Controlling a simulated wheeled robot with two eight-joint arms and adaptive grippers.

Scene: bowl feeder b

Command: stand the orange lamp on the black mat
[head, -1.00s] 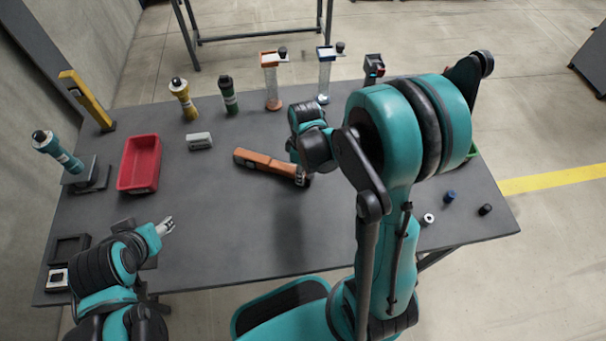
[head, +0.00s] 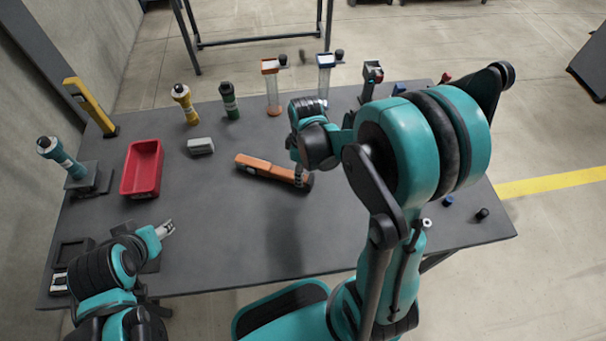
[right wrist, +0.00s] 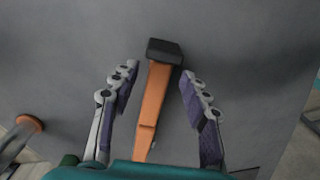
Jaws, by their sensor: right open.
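The orange lamp (head: 268,168) lies on its side on the grey table, its black end to the right; in the right wrist view (right wrist: 155,98) that black end is at the top. My right gripper (head: 299,176) is over the lamp's right part. In the right wrist view it is open (right wrist: 159,73), one finger on each side of the lamp, with gaps showing. A dark flat square (head: 72,252) at the table's front left may be the black mat; I cannot tell for sure. My left gripper (head: 167,229) is over the front left of the table, its jaw opening unclear.
A red tray (head: 143,168) and a grey block (head: 201,146) are left of the lamp. A yellow lamp (head: 91,107), a teal flashlight (head: 61,157), yellow (head: 186,104) and green (head: 230,101) flashlights stand farther left and back. The table's front middle is clear.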

